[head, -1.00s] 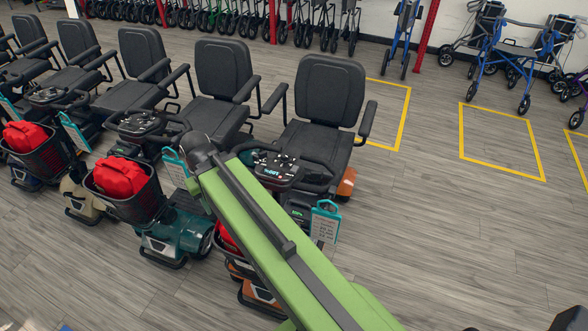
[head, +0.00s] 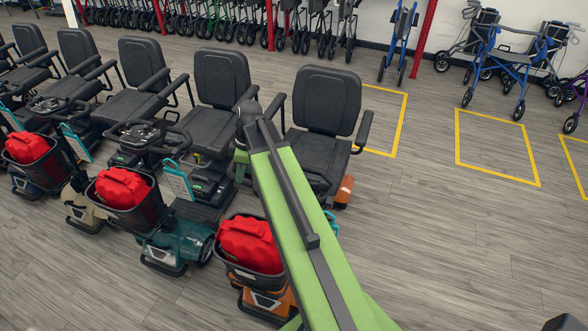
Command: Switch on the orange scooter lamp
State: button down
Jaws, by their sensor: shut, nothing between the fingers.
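The orange scooter (head: 285,299) is the nearest and rightmost of the row. Its black seat (head: 325,100) and orange rear end (head: 344,191) show to the right of my green arm, and its front shows to the left. A pale lamp-like part (head: 265,301) is low on its front; I cannot tell whether it is lit. My arm hides the scooter's control panel and steering column. My arm reaches up across the scooter to a dark joint, with a short green part hanging below it. My gripper's fingers are hidden from this view.
The orange scooter's basket holds a red bag (head: 250,243). A teal scooter (head: 183,243) with a red bag (head: 122,188) stands close on its left, with more scooters beyond. Blue rollators (head: 505,65) stand at the back right. Grey floor (head: 450,235) is clear on the right.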

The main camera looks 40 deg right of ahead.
jog(key=s+d+r+m+p, duration=0.2)
jog(key=s+d, duration=0.1)
jog(key=d, duration=0.8)
jog(key=s+d+r+m+t+p, duration=0.1)
jog(key=s+d+r, duration=0.2)
jog(key=d, duration=0.7)
jog(key=shift+s+d+r+m+p, duration=0.2)
jog(key=shift+s+d+m+p, duration=0.15)
jog(key=shift+m, duration=0.05)
jog(key=b+x, duration=0.9)
jog(key=s+b+x, duration=0.1)
jog(key=b+x, duration=0.3)
jog(key=x, duration=0.1)
